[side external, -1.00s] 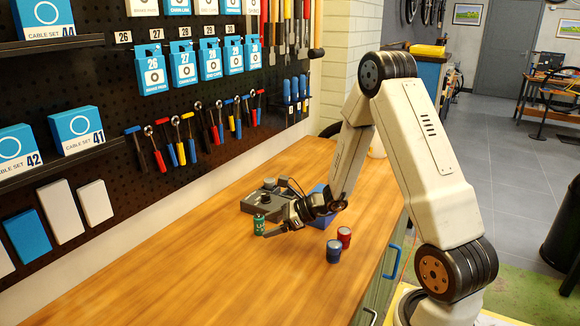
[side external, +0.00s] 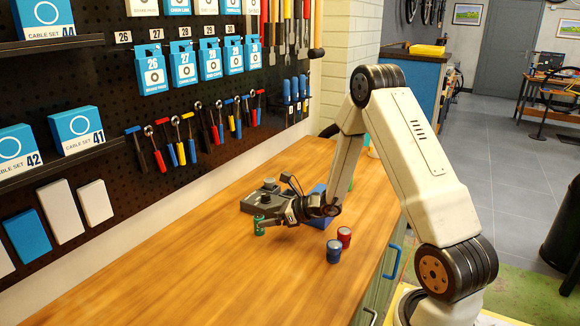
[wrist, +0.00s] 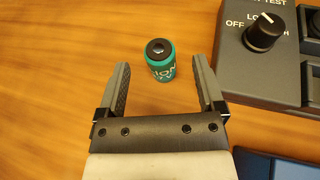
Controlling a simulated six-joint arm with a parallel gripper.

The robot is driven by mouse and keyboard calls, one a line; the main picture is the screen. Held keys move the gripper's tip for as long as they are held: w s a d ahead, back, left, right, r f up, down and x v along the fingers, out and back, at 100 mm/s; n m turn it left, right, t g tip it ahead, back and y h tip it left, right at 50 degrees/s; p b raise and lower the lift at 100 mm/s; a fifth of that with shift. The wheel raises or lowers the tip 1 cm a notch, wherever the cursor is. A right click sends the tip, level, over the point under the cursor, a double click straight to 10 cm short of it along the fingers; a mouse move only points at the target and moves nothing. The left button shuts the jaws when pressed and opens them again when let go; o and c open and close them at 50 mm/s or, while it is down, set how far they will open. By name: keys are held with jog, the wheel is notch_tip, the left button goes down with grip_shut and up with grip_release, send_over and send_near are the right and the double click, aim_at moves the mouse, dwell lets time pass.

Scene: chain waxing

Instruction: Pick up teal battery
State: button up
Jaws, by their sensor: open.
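The teal battery (wrist: 162,62) stands upright on the wooden bench, with a dark top. It also shows in the side view (side external: 259,226), at the tip of my gripper. My gripper (wrist: 158,75) is open, with one finger on each side of the battery near the fingertips. In the wrist view there is a gap between the battery and both fingers. In the side view my gripper (side external: 264,222) is low over the bench and partly overlaps the battery.
A grey tester box with a knob (wrist: 262,35) stands close on the right in the wrist view. A blue bin (side external: 317,196) is behind my gripper. A blue can (side external: 334,252) and a red can (side external: 344,237) stand nearer. The front bench top (side external: 200,285) is clear.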

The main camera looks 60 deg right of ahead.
jog(key=shift+x, duration=2.6)
grip_shut()
